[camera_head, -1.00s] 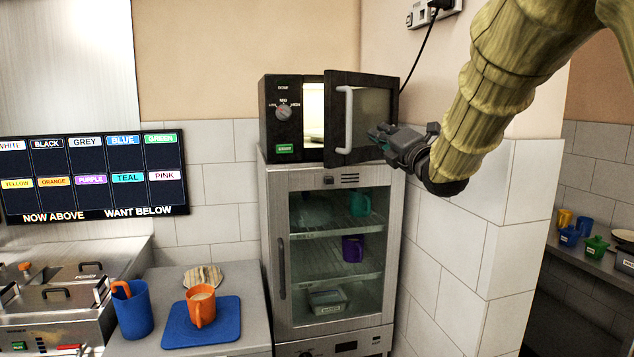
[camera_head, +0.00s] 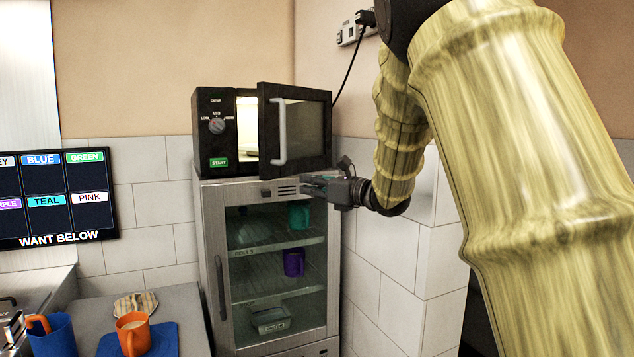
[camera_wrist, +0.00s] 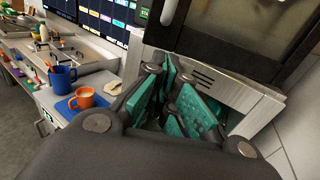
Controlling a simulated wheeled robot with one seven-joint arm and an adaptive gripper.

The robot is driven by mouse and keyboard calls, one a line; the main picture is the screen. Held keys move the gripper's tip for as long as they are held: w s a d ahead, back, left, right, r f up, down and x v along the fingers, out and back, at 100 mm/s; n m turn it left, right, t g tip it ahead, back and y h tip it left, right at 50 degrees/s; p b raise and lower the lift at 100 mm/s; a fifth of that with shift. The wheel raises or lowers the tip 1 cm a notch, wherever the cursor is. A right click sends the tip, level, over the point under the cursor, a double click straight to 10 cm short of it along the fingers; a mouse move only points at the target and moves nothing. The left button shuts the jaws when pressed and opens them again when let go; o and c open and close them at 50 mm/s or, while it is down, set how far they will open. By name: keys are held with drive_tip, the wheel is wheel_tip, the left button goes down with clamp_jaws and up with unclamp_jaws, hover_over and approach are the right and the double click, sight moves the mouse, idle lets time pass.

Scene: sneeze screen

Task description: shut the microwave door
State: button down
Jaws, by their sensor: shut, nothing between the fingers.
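The black microwave (camera_head: 213,135) sits on top of a glass-fronted fridge. Its door (camera_head: 318,130) stands partly open, and the lit inside shows through the gap between the control panel and the door's handle edge. The light grey door handle (camera_head: 280,132) is upright on the left part of the door. My gripper (camera_head: 308,184) is shut and empty, just below the door's lower edge, in front of the fridge top. In the wrist view the teal finger pads (camera_wrist: 180,108) are below the door (camera_wrist: 235,35); whether they touch it I cannot tell.
The fridge (camera_head: 212,235) holds a teal mug (camera_head: 299,214) and a purple mug (camera_head: 293,262) behind its glass door. A tiled wall (camera_head: 385,250) stands close on the right. A blue mug (camera_head: 50,338) and an orange mug (camera_head: 133,335) stand on the left counter.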

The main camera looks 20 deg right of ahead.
drive_tip(key=p+x, duration=0.3)
drive_tip(key=x, duration=0.5)
drive_tip(key=shift+r, duration=0.15)
drive_tip(key=shift+p+x, duration=0.55)
drive_tip(key=shift+x, duration=0.2)
